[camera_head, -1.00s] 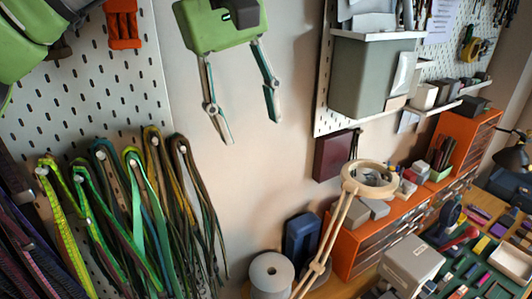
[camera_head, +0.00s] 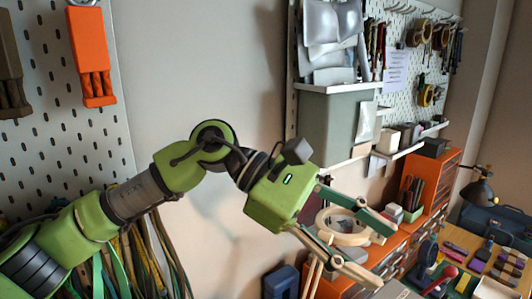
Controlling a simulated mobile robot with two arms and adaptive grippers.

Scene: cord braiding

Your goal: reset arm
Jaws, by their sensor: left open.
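My left gripper (camera_head: 385,254) is green with two slim jointed fingers. It hangs in the air in the middle of the picture, its fingers spread apart and pointing to the lower right. Nothing shows between the fingertips. My left arm comes in from the lower left and bends at a raised joint before the gripper. Several colored cords (camera_head: 118,268) hang on the wall at the lower left, partly hidden behind my arm. My right gripper is not in view.
A pegboard (camera_head: 60,150) with an orange tool (camera_head: 91,55) is at the left. A grey bin (camera_head: 335,127), shelves and an orange drawer unit (camera_head: 433,180) are at the right. Bare wall lies above my arm.

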